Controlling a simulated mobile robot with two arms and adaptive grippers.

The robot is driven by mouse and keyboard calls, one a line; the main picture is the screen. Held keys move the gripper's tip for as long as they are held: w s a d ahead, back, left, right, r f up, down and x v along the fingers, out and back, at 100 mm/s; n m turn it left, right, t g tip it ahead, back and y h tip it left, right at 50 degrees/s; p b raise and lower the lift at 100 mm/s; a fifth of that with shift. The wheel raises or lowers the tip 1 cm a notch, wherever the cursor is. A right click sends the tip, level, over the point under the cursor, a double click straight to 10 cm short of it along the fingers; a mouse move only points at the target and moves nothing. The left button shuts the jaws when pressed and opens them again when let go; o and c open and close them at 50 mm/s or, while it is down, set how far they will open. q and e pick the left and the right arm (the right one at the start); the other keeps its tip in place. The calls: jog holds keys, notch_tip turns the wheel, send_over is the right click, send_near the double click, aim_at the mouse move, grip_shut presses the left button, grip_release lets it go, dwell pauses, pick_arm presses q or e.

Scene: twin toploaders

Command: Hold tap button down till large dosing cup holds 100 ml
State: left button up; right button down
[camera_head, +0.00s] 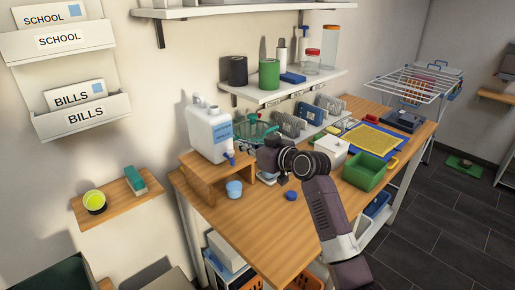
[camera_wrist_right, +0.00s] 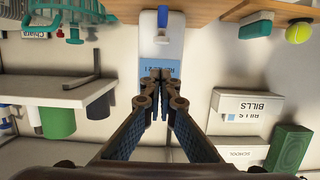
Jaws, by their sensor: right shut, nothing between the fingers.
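A white jug (camera_head: 209,132) with a blue label stands on a small wooden riser. Its blue tap (camera_head: 230,157) hangs over the riser's front edge. A light blue cup (camera_head: 234,189), perhaps the large dosing cup, stands on the table below the tap; its fill level cannot be read. My right gripper (camera_head: 268,158) is to the right of the tap, apart from it, shut and empty. In the right wrist view, upside down, the shut fingertips (camera_wrist_right: 160,75) overlap the jug's label (camera_wrist_right: 150,68) in the picture, with the tap (camera_wrist_right: 162,18) above. My left gripper is out of view.
A teal basket (camera_head: 254,133) sits behind my right gripper. A blue round lid (camera_head: 291,196) lies on the table, and a green bin (camera_head: 368,172) stands farther right. A shelf (camera_head: 290,90) runs above. The table's front left is clear.

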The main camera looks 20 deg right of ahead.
jog(key=b+v, duration=0.1)
jog(key=v, duration=0.5)
dwell(0.5)
